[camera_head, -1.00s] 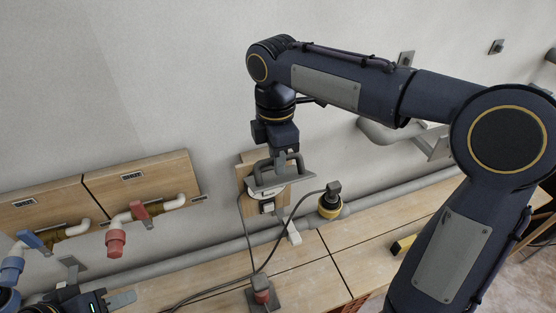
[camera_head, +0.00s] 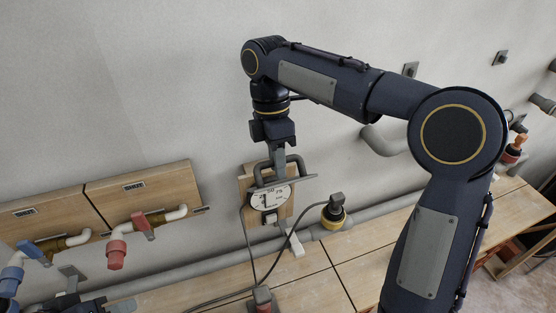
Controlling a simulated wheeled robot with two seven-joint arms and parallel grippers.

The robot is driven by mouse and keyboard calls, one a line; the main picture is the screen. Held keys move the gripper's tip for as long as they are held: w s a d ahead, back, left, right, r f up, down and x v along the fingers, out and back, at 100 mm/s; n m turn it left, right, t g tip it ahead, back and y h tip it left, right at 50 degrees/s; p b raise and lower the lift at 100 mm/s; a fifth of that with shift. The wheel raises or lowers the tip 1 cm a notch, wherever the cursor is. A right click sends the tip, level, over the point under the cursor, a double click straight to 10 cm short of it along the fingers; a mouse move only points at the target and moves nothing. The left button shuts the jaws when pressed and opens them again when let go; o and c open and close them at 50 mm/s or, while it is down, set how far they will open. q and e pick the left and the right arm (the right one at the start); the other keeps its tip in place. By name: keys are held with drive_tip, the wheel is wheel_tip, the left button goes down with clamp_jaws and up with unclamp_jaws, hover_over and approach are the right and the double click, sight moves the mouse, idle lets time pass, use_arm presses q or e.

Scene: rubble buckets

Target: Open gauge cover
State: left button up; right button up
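The gauge (camera_head: 268,199) is a white round dial with dark numerals, on a wooden board (camera_head: 248,185) on the wall. My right gripper (camera_head: 282,182) is at the dial's upper edge, pointing down. Grey parts there, a bar and a loop, cover the top of the dial. I cannot tell whether the bar is a cover or part of the gripper, or whether the fingers hold anything. My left gripper (camera_head: 98,288) is at the bottom left, far from the gauge, with its grey fingers spread apart and empty.
A red-handled pipe tap (camera_head: 117,252) and a blue one (camera_head: 30,250) stand out from wooden boards at the left. A yellow-black plug (camera_head: 333,213) is right of the gauge. Dark cables hang below the gauge. A grey pipe (camera_head: 380,207) runs along the wall above the wooden bench (camera_head: 310,293).

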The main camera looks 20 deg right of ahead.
drive_tip(key=shift+o, duration=1.3)
drive_tip(key=shift+w+f, duration=0.1)
drive_tip(key=shift+w, duration=0.15)
drive_tip(key=shift+s, duration=0.1)
drive_tip(key=v, duration=0.8)
drive_tip(key=shift+s, duration=0.15)
